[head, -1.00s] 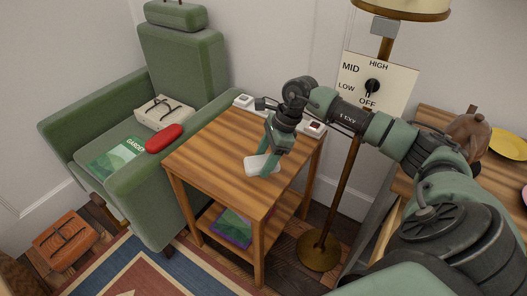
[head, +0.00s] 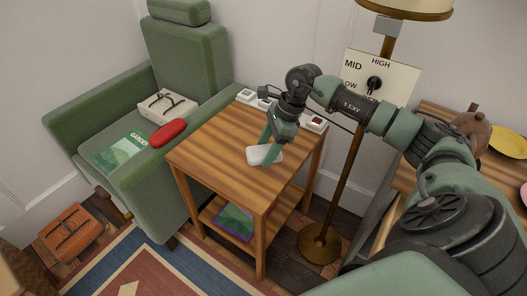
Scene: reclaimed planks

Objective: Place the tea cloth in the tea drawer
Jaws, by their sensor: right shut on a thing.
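My right gripper (head: 268,156) reaches down over the small wooden side table (head: 210,153) from the right. It is shut on a small white, rounded, flat thing (head: 255,158) at the tabletop; the green fingers hide part of it. It may be the folded tea cloth, but I cannot tell for sure. I cannot tell whether it touches the tabletop. I see no tea drawer in this view. My left gripper is not in view.
Small white boxes (head: 245,95) line the table's back edge. A purple-edged book (head: 234,220) lies on its lower shelf. A green armchair (head: 190,60) holds a red case (head: 169,132). A lamp pole (head: 345,190) stands at right. The tabletop's front left is clear.

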